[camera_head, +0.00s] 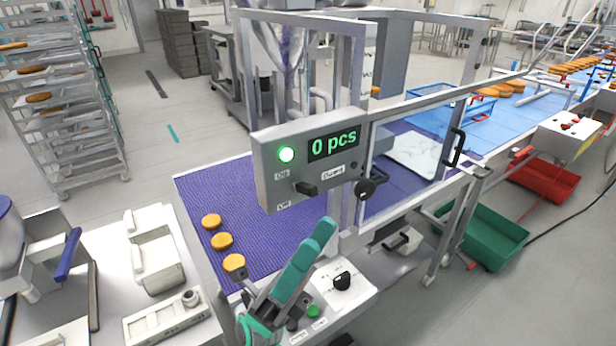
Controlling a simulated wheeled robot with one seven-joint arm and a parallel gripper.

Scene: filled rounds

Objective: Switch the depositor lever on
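The depositor control panel (268,185) is a grey box with a lit green lamp and a display reading "0 pcs". Its black lever (306,188) sticks out below the display, to the right of two small labels that seem to read "On" above and "Off" below. I cannot tell for certain which position it is in. My gripper (320,238), with teal fingers, is in front of and below the panel, apart from the lever. The fingers overlap from this angle, so their gap is hidden. Nothing visible is held.
A black round knob (368,188) sits at the panel's lower right. A clear guard with a black handle (453,148) is to the right. Round orange-brown pieces (222,241) lie on the purple belt (205,185). A lower white box (341,290) with knob and buttons is near my gripper.

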